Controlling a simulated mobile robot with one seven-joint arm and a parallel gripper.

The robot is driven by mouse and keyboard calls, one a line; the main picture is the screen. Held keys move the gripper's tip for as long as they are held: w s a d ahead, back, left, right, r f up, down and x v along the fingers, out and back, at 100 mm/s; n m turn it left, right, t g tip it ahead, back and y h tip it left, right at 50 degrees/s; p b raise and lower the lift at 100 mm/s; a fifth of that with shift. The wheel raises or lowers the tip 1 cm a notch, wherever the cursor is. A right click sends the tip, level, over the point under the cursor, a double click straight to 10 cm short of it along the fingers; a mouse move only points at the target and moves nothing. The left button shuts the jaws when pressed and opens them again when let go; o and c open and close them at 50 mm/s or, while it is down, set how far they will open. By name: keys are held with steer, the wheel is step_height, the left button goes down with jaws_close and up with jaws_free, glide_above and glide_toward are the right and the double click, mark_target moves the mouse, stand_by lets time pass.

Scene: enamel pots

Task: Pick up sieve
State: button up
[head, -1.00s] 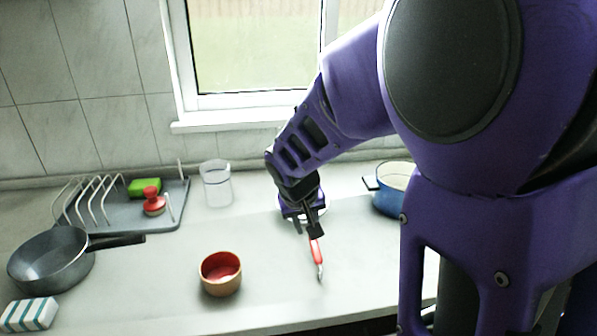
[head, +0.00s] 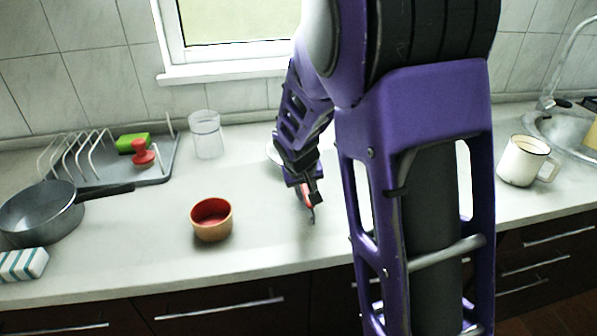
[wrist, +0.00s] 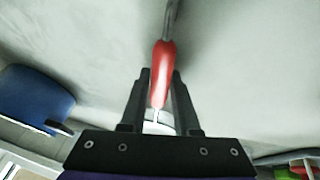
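The sieve shows as a red handle with a thin grey metal end (head: 308,199). It also shows in the wrist view (wrist: 162,70), running between the fingers with the metal end toward the top. A pale round part (head: 272,154), probably its bowl, shows behind my wrist and is mostly hidden. My gripper (head: 314,198) points down at the counter over the handle. In the wrist view my fingers (wrist: 161,78) are close together, one along each side of the red handle, and look shut on it. The handle is at or close to the counter surface.
A red-inside bowl (head: 211,221) stands left of my gripper. A blue pot (wrist: 34,98) shows in the wrist view. A white mug (head: 521,163) stands right.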

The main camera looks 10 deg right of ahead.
jaws_close()
steer(key=shift+r, duration=0.1)
